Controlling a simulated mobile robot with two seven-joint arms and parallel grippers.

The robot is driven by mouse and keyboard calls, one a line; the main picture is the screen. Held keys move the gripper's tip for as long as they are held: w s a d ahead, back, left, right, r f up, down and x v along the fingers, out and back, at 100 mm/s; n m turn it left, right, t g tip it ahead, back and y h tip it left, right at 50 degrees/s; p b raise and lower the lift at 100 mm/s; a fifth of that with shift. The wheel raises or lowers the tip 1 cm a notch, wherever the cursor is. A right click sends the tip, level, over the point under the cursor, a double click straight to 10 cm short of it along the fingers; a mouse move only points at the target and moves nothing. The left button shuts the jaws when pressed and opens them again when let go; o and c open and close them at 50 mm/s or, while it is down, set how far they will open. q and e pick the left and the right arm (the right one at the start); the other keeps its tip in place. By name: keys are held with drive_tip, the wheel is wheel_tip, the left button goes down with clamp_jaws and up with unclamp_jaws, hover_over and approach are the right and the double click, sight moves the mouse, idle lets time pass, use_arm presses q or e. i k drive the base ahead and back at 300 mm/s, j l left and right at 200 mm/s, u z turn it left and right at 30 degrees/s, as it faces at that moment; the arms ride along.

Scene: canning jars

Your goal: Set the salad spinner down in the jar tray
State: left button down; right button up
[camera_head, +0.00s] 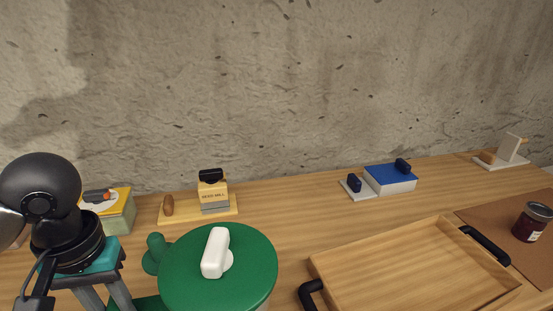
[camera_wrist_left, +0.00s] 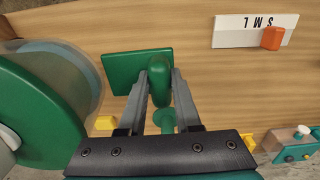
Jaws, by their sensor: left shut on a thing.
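The salad spinner (camera_head: 180,275) has a round green lid with a white handle on top and a green side post at its left. In the left wrist view its lid (camera_wrist_left: 35,110) and clear bowl are at the left, and the green post (camera_wrist_left: 158,85) stands over a green plate. My left gripper (camera_wrist_left: 160,78) is shut on this post; in the head view the gripper (camera_head: 106,296) is left of the lid, its fingertips cut off. I cannot tell if the spinner touches the table. The wooden jar tray (camera_head: 410,270) with black handles is empty, to the spinner's right. My right gripper is out of view.
A seed mill (camera_head: 214,192) on a board, a blue-topped white box (camera_head: 390,182) and a grey-white stand (camera_head: 508,150) line the back by the wall. A dark red jar (camera_head: 531,222) stands on a brown mat right of the tray. Bare table lies between spinner and tray.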

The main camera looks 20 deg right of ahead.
sight(414, 282)
drive_tip(key=k+z, duration=0.15)
drive_tip(key=z, duration=0.95)
